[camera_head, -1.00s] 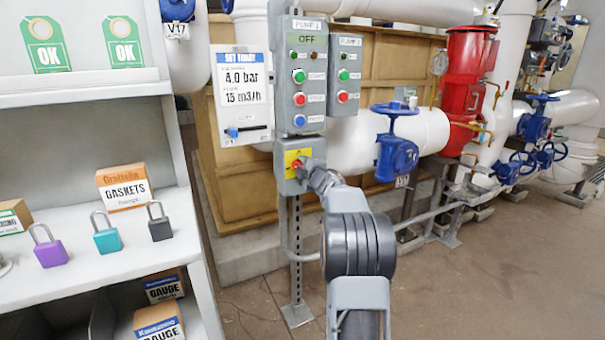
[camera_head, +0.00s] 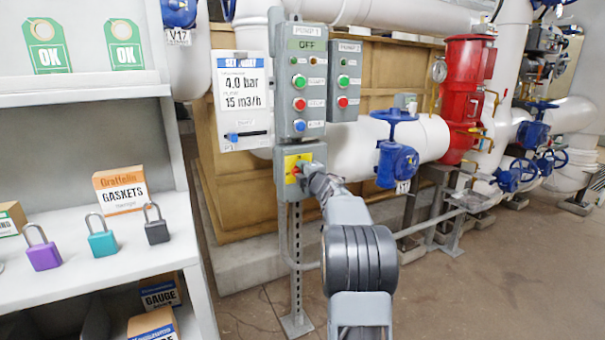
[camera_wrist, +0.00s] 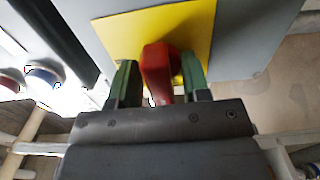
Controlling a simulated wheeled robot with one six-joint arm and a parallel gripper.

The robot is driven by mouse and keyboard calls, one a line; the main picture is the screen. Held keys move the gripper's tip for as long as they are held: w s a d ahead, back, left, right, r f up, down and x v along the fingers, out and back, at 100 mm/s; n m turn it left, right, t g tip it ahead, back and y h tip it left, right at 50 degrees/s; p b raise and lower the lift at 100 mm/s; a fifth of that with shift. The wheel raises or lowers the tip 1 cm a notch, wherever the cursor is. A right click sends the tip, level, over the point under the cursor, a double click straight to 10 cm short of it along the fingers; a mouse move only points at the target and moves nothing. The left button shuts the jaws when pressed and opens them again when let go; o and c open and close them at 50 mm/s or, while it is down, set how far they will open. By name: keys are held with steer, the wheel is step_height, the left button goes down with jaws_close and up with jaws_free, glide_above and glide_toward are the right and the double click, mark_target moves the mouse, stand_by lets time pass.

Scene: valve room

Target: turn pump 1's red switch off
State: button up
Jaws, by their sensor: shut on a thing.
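Pump 1's red switch (camera_wrist: 157,70) sits on a yellow plate (camera_wrist: 112,35) in the wrist view, between the two green fingers of my gripper (camera_wrist: 160,80). My gripper is shut on the switch's red handle. In the head view the yellow plate (camera_head: 291,160) is on the lower grey box, below the pump 1 panel (camera_head: 284,70). My gripper (camera_head: 303,172) reaches it from the lower right and hides part of the switch. The panel's display reads OFF.
The pump 2 panel (camera_head: 345,62) hangs right of pump 1's. A sign (camera_head: 241,95) reading 4.0 bar hangs to the left. A blue valve (camera_head: 396,160) stands to the right. A shelf with padlocks (camera_head: 103,238) and a gaskets box (camera_head: 122,192) fills the left side.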

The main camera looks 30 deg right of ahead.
steer(key=o, duration=0.5)
steer(key=shift+o, duration=0.2)
steer(key=s+a, duration=0.2)
steer(key=s, duration=1.1)
steer(key=shift+s+p, duration=0.3)
